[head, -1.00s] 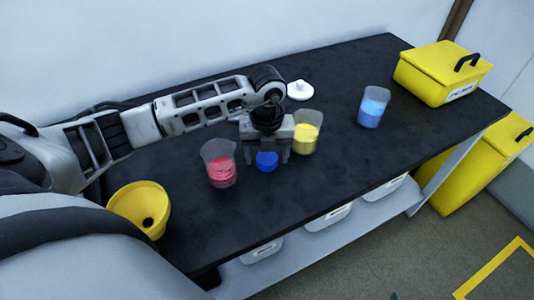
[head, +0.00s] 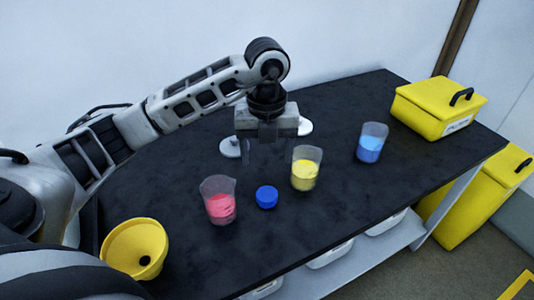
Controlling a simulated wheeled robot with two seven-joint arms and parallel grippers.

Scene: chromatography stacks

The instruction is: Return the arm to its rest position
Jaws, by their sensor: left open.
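My left arm comes in from the left and reaches over the black table. Its left gripper (head: 265,148) points down, open and empty, raised above the table. A small blue cap-like piece (head: 266,197) lies on the table below the gripper, apart from it. The piece sits between a beaker of red stuff (head: 219,203) and a beaker of yellow stuff (head: 305,170). My right gripper is not in view.
A beaker of blue stuff (head: 371,144) and a yellow box with a black handle (head: 437,107) stand to the right. White lids (head: 229,148) lie behind the gripper. The black table (head: 330,215) is clear in front.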

